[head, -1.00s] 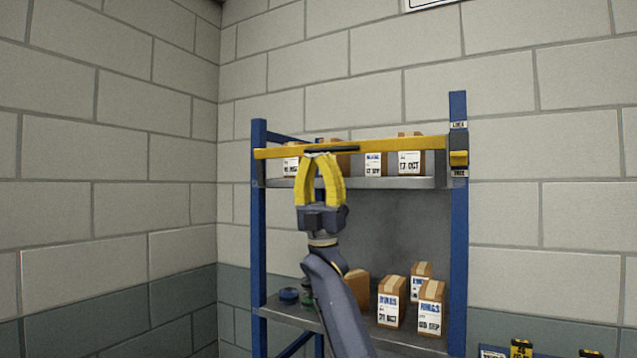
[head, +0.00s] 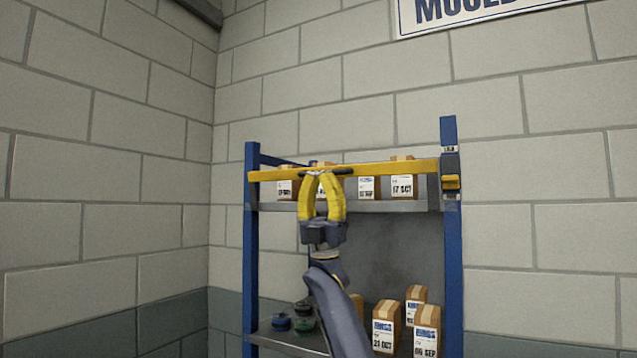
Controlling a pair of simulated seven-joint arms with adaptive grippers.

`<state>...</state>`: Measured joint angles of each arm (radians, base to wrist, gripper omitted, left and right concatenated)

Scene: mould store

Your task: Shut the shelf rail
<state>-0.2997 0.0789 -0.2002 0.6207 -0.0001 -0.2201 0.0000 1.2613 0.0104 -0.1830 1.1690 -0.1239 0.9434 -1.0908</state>
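The shelf rail (head: 395,168) is a yellow bar across the front of the upper shelf, running from the left blue post to the right one. Its right end meets a dark bracket with a yellow latch (head: 451,182); I cannot tell whether it is seated there. The latch sits low, near the lower of two small labels. A black handle (head: 347,171) is on the rail. My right gripper (head: 323,174) has yellow fingers, with the tips drawn in on the handle and hiding part of it. My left gripper is not in view.
Several labelled boxes (head: 402,188) stand on the upper shelf behind the rail. More boxes (head: 386,327) and a blue round item (head: 281,322) are on the lower shelf. A block wall stands behind, with a sign (head: 480,10) above. The space left of the rack looks clear.

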